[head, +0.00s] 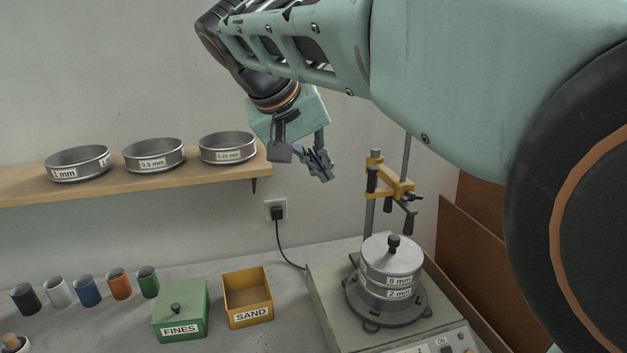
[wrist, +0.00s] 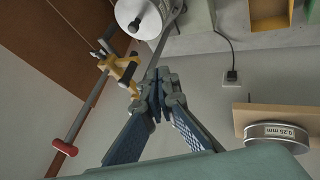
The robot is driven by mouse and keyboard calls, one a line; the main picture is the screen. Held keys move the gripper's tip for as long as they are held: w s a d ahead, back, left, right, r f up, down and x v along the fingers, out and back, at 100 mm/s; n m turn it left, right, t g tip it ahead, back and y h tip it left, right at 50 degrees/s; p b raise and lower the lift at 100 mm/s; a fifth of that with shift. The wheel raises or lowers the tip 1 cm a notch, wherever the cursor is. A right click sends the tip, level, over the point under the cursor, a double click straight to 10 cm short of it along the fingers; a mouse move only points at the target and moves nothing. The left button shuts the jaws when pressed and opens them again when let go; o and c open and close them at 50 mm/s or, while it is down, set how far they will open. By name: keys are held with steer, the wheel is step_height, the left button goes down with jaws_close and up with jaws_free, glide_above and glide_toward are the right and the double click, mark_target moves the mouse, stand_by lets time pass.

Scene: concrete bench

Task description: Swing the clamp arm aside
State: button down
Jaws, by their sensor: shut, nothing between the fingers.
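The yellow clamp (head: 392,183) sits on an upright grey post behind the sieve stack, with dark handles hanging from it. It also shows in the wrist view (wrist: 121,69). A grey bar (wrist: 84,112) with a red end (wrist: 65,147) runs out from the clamp; in the head view its upper part is hidden behind my arm. The sieve stack (head: 390,266), labelled 8 mm and 2 mm, stands on the shaker (head: 330,290) with a black-knobbed lid. My gripper (head: 321,169) is shut and empty, in the air left of the clamp and apart from it.
A shelf (head: 130,185) with three labelled sieves is on the wall at left. A green FINES box (head: 180,312), a yellow SAND box (head: 247,299) and several coloured cups stand on the bench. Brown panels (head: 480,250) stand at right. A cable runs from the wall socket (head: 276,210).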

mark_target(375, 170)
steer(key=shift+r, duration=0.1)
stand_by(0.3)
steer(key=w+d+f+p, duration=0.2)
steer(key=w+d+f, duration=0.3)
steer(key=d+f, duration=0.2)
steer(key=shift+w+d+f, duration=0.2)
steer(key=shift+d+f, duration=0.2)
steer(key=shift+f, duration=0.05)
steer(key=shift+d, duration=0.15)
